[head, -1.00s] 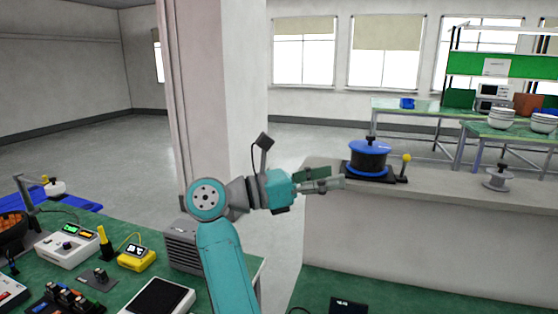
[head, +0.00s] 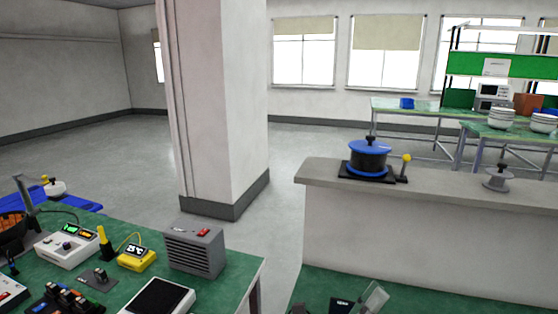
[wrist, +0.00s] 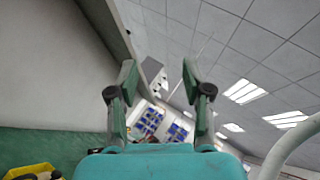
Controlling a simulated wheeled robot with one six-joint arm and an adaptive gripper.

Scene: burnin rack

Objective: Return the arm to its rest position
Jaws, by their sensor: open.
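My gripper (wrist: 159,78) shows in the wrist view, with its two fingers wide apart and nothing between them. Beyond the fingers are the ceiling and a far part of the room with blue items. My arm and gripper do not show in the head view.
In the head view, a blue-lidded pot (head: 368,157) stands on the grey ledge (head: 440,187), with a grey spool (head: 497,178) to its right. A grey vented box (head: 195,250) and a yellow meter (head: 136,258) stand on the left green bench (head: 215,287). Clear floor lies behind.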

